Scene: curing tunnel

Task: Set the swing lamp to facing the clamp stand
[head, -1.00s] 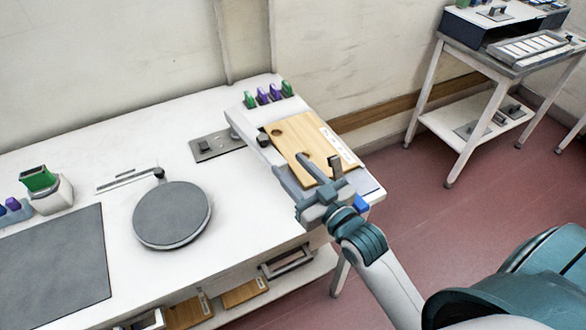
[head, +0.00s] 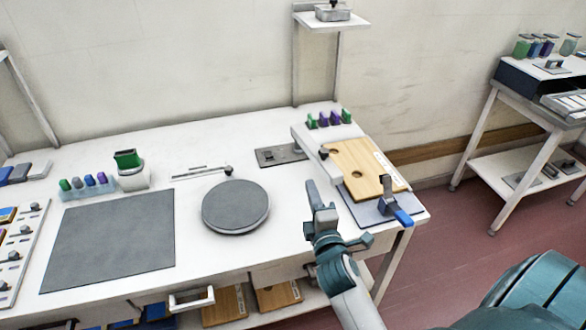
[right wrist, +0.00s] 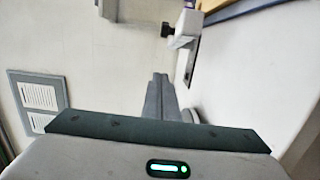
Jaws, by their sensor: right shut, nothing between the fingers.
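No upright lamp is plain in view. A flat round grey head (head: 236,208) at the bench's middle, with a small dark pivot (head: 228,170) behind it, looks like the swing lamp; it lies toward the bench front from that pivot. The likely clamp stand is the white stand (head: 308,142) at the bench's right end, with a wooden board (head: 360,165) and a blue-handled clamp (head: 402,215). My right gripper (head: 318,198) is shut and empty, between the round head and the stand, apart from both. Its shut fingers also show in the right wrist view (right wrist: 160,95). My left gripper is out of view.
A grey mat (head: 110,238) and a white holder with a green top (head: 132,170) stand left of the round head. A metal plate (head: 280,155) lies behind. A shelf under the bench holds boards (head: 278,295). A second table (head: 530,100) stands right.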

